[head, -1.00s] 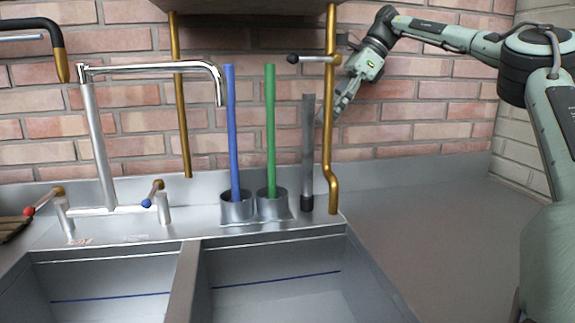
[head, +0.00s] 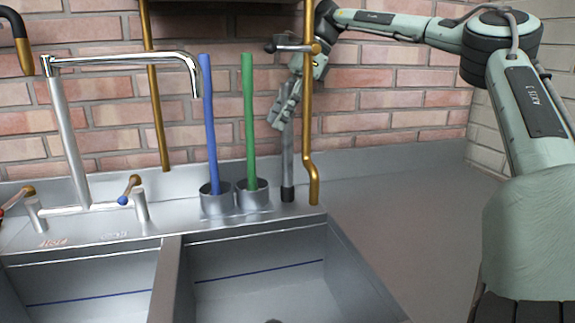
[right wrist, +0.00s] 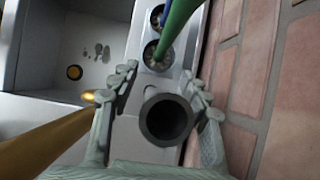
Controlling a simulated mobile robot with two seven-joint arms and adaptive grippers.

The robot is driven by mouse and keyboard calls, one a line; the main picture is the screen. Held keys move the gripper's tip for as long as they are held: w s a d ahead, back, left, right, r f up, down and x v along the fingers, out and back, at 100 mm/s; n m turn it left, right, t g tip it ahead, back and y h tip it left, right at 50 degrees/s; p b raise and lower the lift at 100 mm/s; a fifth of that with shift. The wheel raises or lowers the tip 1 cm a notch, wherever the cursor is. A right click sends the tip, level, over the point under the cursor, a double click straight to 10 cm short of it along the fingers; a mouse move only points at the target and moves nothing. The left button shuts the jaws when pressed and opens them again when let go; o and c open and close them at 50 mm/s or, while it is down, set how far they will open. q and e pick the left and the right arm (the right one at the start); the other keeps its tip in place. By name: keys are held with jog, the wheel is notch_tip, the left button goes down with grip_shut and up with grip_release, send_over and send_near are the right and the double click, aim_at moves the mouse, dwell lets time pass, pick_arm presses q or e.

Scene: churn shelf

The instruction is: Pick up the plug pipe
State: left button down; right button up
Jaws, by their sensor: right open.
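The plug pipe, a grey upright tube (head: 287,165) with a dark lower end, stands on the sink's back ledge, right of the green rod. My right gripper (head: 281,112) is at its upper part in the head view and hides its top. In the right wrist view the pipe's round hollow top (right wrist: 166,119) lies between the two open fingers of the right gripper (right wrist: 160,95). A gap shows on the left side; contact on the right cannot be told. My left gripper is not in view.
A brass pipe (head: 308,120) with a side valve handle stands just right of the tube. A blue rod (head: 208,125) and a green rod (head: 248,120) stand in metal cups to its left. A chrome faucet (head: 130,58) is further left. The right counter (head: 400,215) is clear.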

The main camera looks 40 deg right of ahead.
grip_shut()
dwell(0.8)
